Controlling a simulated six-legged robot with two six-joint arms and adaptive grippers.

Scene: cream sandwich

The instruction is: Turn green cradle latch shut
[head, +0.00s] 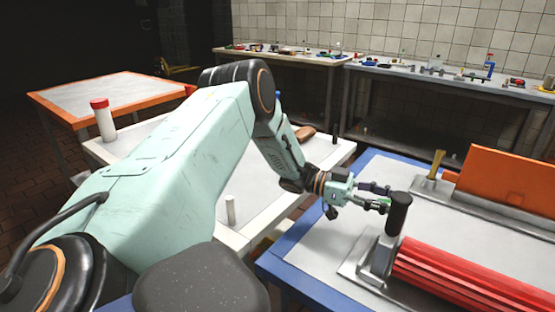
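My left gripper (386,197) reaches in from the left, over the blue-edged table (315,232). Its two dark fingers are spread apart, with nothing clearly held between them. The fingertips are close beside a black upright cylinder (398,216), and I cannot tell whether they touch it. This cylinder stands at the end of a red ribbed roller (465,282), by a grey metal bracket (377,262). My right gripper is not in view.
An orange panel (508,178) and a small yellow upright handle (436,163) stand behind the roller. A white table with a red-capped white bottle (102,120) and a small white cylinder (230,210) lies left. Cluttered benches line the back wall.

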